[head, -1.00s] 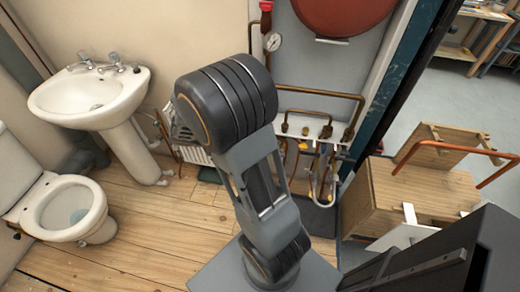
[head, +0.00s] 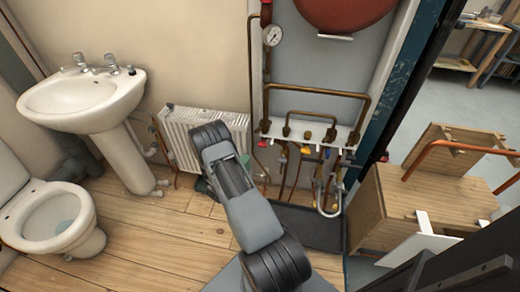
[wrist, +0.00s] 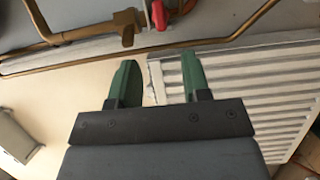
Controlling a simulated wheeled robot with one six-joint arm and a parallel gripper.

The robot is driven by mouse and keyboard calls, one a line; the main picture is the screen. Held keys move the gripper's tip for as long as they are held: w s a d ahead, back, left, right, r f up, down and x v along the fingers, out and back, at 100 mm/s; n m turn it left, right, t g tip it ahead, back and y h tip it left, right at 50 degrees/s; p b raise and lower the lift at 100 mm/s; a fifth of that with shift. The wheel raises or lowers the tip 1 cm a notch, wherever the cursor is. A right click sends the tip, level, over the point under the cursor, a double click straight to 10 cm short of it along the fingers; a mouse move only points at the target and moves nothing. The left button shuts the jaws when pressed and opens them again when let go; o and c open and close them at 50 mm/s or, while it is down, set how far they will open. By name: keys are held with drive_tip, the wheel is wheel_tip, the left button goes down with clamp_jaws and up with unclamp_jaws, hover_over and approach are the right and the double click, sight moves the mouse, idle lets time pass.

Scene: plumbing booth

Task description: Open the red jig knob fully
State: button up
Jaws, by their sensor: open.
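In the wrist view a red knob (wrist: 158,14) sits on a brass fitting (wrist: 126,22) at the top edge, partly cut off by the frame. My gripper (wrist: 160,78) is open and empty, its two green fingers apart. The knob lies beyond the fingertips, roughly in line with the gap, and nothing touches it. In the head view a small red part (head: 262,143) shows at the left end of the pipe board; I cannot tell for sure that it is the same knob.
A white radiator (head: 190,128) stands by the wall; it also fills the right of the wrist view (wrist: 240,90). Copper pipes (head: 318,91), a gauge (head: 272,36) and a red vessel (head: 342,12) are above the board. A wooden bench (head: 425,205) stands right; a basin (head: 80,100) left.

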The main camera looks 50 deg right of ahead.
sight(261, 147)
drive_tip(key=d, duration=0.3)
drive_tip(key=w+d, duration=0.1)
drive_tip(key=d, duration=0.7)
drive_tip(key=shift+w+b, duration=0.3)
drive_tip(key=shift+w, duration=0.1)
clamp_jaws()
